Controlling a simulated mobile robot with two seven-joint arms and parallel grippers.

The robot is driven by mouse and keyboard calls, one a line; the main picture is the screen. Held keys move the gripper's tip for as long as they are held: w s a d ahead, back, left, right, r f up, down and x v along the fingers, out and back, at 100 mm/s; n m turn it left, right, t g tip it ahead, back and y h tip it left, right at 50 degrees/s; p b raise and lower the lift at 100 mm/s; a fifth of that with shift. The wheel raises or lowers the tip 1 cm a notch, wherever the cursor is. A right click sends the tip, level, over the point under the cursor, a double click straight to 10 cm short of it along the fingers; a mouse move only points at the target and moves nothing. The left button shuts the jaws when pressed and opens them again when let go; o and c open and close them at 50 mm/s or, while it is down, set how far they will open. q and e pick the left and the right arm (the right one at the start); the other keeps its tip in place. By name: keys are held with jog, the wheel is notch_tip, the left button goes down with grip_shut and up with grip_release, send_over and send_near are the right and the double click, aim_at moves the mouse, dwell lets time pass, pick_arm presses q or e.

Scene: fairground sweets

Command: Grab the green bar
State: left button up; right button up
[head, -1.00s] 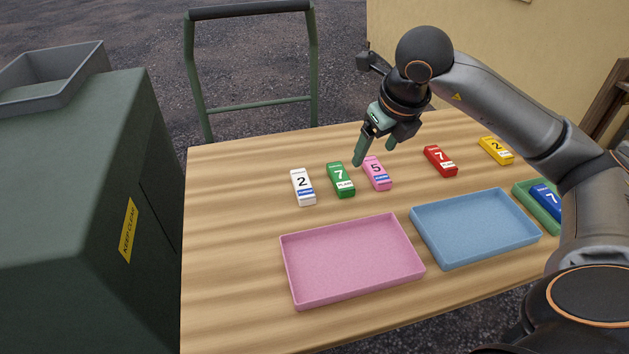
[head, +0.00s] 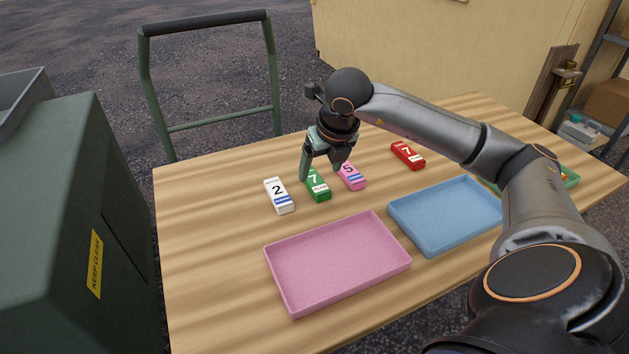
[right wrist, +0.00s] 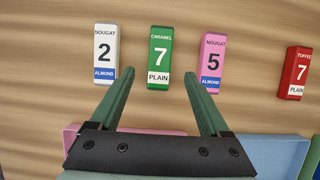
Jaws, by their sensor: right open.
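The green bar (head: 318,187), marked 7, caramel and plain, lies on the wooden table between a white bar (head: 279,195) and a pink bar (head: 351,176). In the right wrist view the green bar (right wrist: 159,58) shows whole, just ahead of and between the two fingertips. My right gripper (head: 320,174) is open and empty, above the green bar; in the head view its fingers hide part of the bar's far end. The right gripper (right wrist: 160,88) also shows in its wrist view with fingers apart. My left gripper is not in view.
The white bar stands close on the left and the pink bar close on the right. A red bar (head: 407,155) lies farther right. A pink tray (head: 268,266) and a blue tray (head: 423,249) stand in front. The table's left part is clear.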

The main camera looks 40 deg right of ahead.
aim_at(315, 180)
jog(key=x, duration=0.4)
jog(key=shift+w+f, duration=0.15)
jog(key=shift+w, duration=0.2)
jog(key=shift+w+d+f, duration=0.1)
jog(key=shift+w+f, duration=0.05)
jog(key=shift+f, duration=0.15)
jog(key=shift+f+b, duration=0.2)
jog(key=shift+b, duration=0.15)
jog(key=shift+c, duration=0.4)
grip_shut()
